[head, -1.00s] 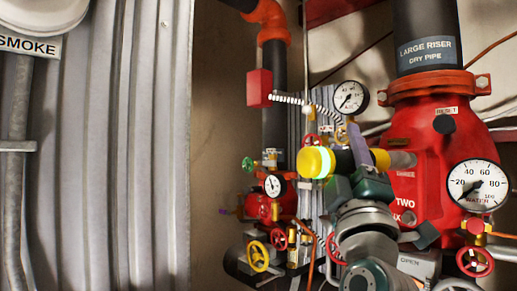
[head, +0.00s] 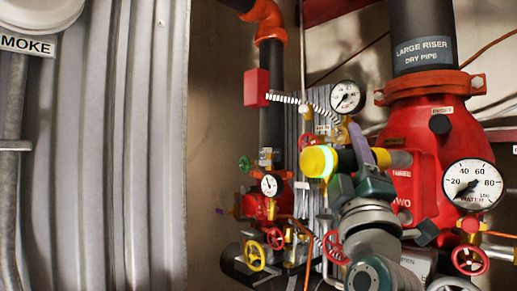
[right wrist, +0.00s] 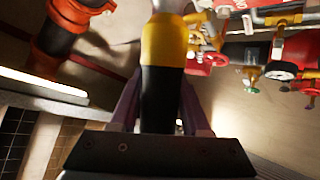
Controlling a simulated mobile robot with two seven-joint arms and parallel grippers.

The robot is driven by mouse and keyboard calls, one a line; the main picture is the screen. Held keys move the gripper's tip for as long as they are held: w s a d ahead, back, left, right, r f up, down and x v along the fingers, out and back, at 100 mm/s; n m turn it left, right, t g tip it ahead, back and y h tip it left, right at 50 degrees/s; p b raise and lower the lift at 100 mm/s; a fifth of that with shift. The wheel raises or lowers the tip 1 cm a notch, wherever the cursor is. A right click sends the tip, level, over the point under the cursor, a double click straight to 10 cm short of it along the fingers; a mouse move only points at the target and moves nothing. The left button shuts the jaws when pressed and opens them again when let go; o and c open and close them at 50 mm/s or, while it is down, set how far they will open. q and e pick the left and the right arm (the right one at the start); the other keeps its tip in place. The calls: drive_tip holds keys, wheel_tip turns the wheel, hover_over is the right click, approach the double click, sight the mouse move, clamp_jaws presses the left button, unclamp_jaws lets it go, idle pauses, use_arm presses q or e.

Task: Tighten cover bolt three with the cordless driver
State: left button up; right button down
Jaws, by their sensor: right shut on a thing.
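The cordless driver (head: 320,161), yellow and black with a pale glowing ring, lies roughly level in my right gripper (head: 354,158). The gripper's purple fingers are shut around its black middle. In the right wrist view the driver's black body (right wrist: 157,100) stands between the fingers. Its grey nose points right, at the red cover of the large dry-pipe valve (head: 420,165). I cannot tell whether the nose touches anything there. A "TWO" label (head: 402,202) shows on the cover below the nose. Cover bolt three cannot be made out for certain. My left gripper is not in view.
A water gauge (head: 473,186) and red handwheel (head: 470,261) stand right of my arm. A smaller riser with a gauge (head: 269,185) and yellow handwheel (head: 255,257) is left of it. A higher gauge (head: 347,97) sits above the driver. Corrugated metal fills the left.

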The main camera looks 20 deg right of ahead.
drive_tip(key=shift+d, duration=0.7)
idle(1.6)
drive_tip(key=shift+a+p, duration=0.45)
drive_tip(key=shift+a, duration=2.2)
